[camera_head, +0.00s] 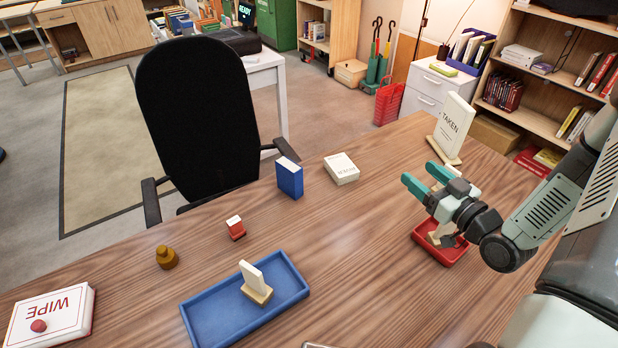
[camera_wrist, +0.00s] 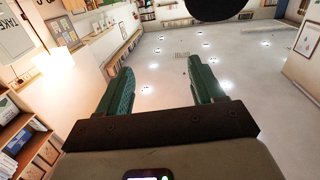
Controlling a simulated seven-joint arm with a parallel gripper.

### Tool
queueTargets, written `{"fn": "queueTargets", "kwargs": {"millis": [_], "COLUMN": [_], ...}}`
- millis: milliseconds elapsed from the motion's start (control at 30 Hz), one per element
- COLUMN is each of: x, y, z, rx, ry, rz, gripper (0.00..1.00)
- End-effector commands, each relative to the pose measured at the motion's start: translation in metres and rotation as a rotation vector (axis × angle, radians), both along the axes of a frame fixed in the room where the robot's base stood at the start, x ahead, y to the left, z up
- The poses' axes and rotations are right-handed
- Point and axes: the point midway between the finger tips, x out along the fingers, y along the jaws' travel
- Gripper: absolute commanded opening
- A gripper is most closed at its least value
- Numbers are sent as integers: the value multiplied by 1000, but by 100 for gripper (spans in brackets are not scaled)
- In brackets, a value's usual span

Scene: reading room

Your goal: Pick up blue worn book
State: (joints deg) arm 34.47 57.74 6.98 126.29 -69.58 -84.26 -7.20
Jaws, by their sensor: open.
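The blue book (camera_head: 289,178) stands upright on the wooden table (camera_head: 370,240), near its far edge, in the head view. Its cover is plain blue and its page edges look pale. My gripper (camera_head: 425,180) is above the right part of the table, to the right of the book and well apart from it. Its two green fingers are spread with nothing between them. In the wrist view my gripper (camera_wrist: 161,88) is also open and empty, facing the room; the blue book does not show there.
A white box (camera_head: 341,168) lies right of the book. A TAKEN sign (camera_head: 453,125) stands at the far right. A red tray (camera_head: 440,253) sits below my gripper. A blue tray (camera_head: 205,325), small red box (camera_head: 236,228) and brass object (camera_head: 166,257) are left. A black chair (camera_head: 195,120) stands behind.

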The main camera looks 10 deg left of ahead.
Motion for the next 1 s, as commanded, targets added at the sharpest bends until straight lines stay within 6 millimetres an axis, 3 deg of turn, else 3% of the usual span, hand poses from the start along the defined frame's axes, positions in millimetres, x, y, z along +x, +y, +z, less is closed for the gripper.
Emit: {"fn": "queueTargets", "kwargs": {"millis": [33,200,467,600,800,1000], "x": [14,43,48,49,49,50], "y": [34,129,254,249,248,248], "z": [0,3,11,-31,-79,-106], "rx": [0,9,39,39,38,38], "ry": [-3,-5,1,9,7,3], "rz": [56,179,321,311,311,311], "gripper": [67,67,67,67,67,67]}}
